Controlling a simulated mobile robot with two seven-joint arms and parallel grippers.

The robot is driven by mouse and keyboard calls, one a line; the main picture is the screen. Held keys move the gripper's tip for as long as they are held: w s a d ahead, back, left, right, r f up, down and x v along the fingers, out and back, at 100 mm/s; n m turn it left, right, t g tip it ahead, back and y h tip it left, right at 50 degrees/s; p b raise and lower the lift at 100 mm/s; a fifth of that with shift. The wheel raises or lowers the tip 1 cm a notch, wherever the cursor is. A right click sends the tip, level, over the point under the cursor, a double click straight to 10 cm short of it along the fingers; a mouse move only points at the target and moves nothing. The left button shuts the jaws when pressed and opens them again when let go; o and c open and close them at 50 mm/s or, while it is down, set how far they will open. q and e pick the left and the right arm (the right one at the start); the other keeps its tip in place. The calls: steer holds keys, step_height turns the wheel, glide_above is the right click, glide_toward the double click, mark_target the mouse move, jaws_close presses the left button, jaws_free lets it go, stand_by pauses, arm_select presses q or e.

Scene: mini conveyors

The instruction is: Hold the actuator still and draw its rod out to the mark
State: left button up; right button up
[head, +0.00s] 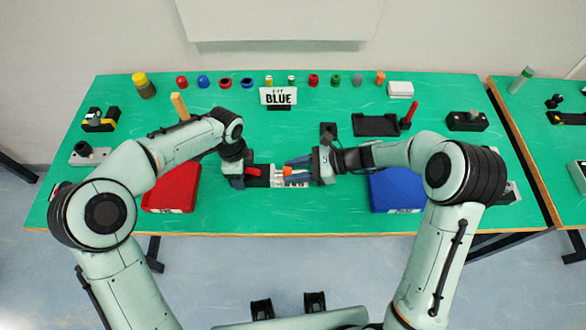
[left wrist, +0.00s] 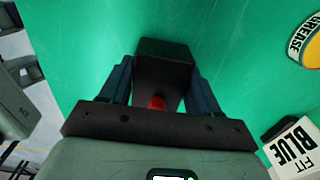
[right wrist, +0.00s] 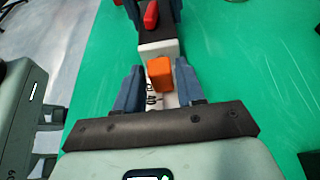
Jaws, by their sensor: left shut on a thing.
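The actuator has a dark body (left wrist: 165,62) with a red part (right wrist: 151,14), a pale end block (right wrist: 158,48) and an orange rod end (right wrist: 160,73). My left gripper (head: 250,172) is shut on the dark body, one finger on each side in the left wrist view. My right gripper (right wrist: 160,75) is open, with the orange rod end between its fingers and a visible gap on each side. A pale strip with dark marks (right wrist: 152,97) lies below the rod end, partly hidden by my right gripper.
A red tray (head: 172,190) lies left of the actuator and a blue tray (head: 397,190) right of it. A "FIT BLUE" sign (head: 279,96) stands behind. Several small coloured parts line the table's back edge. The green table between sign and actuator is mostly clear.

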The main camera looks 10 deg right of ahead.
arm_select(q)
steer(key=shift+s+f, duration=0.15)
steer(key=shift+f, duration=0.1)
arm_select(e)
steer(key=shift+o, duration=0.7)
steer(key=v, duration=1.2)
steer(key=shift+d+f, duration=0.1)
arm_select(q)
steer(key=o, duration=1.3)
steer(key=shift+o, duration=1)
steer(key=shift+r, duration=0.1)
steer(key=shift+r, duration=0.1)
